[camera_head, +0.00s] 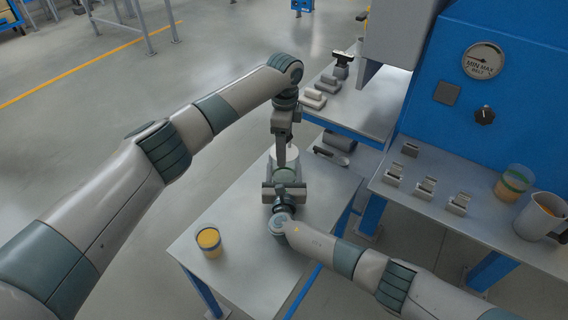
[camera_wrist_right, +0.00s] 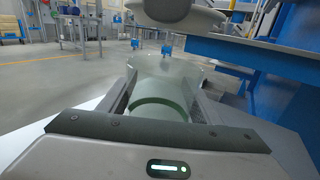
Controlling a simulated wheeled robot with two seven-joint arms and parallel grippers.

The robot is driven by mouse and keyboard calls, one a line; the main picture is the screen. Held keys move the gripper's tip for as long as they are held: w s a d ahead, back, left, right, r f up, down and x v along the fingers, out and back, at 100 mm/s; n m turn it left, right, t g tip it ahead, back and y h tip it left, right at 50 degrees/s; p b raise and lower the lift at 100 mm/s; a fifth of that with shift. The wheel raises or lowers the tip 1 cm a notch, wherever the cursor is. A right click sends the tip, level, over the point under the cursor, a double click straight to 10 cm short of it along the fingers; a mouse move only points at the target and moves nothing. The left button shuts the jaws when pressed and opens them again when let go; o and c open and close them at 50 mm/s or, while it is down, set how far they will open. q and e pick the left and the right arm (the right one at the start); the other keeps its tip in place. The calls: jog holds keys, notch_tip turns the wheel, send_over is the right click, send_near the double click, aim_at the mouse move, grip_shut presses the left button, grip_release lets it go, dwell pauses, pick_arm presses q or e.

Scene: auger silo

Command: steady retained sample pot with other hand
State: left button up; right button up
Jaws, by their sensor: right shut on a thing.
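A clear pot with a green band (camera_wrist_right: 160,108) stands between the fingers of my right gripper (camera_wrist_right: 165,100); the jaws are closed on its sides. In the head view the right gripper (camera_head: 284,184) is over the small table, and the gripper mostly hides the pot. My left gripper (camera_head: 284,155) points down just behind it, beside a whitish round thing (camera_head: 291,155); whether its jaws are open or shut does not show. A second clear pot with orange contents (camera_head: 209,241) stands on the small table at the front left.
The small grey table (camera_head: 245,275) has free room at its front. A scoop-like tool (camera_head: 331,156) lies at its back right. The blue machine (camera_head: 500,100) stands behind.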

pick_arm(q)
jog(key=s+r, duration=0.3)
jog(key=s, duration=0.4)
jog(key=shift+s+r, duration=0.2)
jog(key=shift+r, duration=0.1)
pick_arm(e)
jog(key=shift+s+d+f, duration=0.1)
jog(key=shift+f, duration=0.25)
jog(key=o, duration=1.4)
jog(key=shift+c, duration=0.2)
pick_arm(q)
jog(key=shift+w+f, duration=0.1)
jog(key=shift+w, duration=0.05)
pick_arm(e)
jog(key=shift+r, duration=0.2)
jog(key=s, duration=1.1)
jog(key=shift+s+f, duration=0.1)
jog(key=shift+s, duration=0.25)
pick_arm(q)
jog(key=shift+r, duration=0.2)
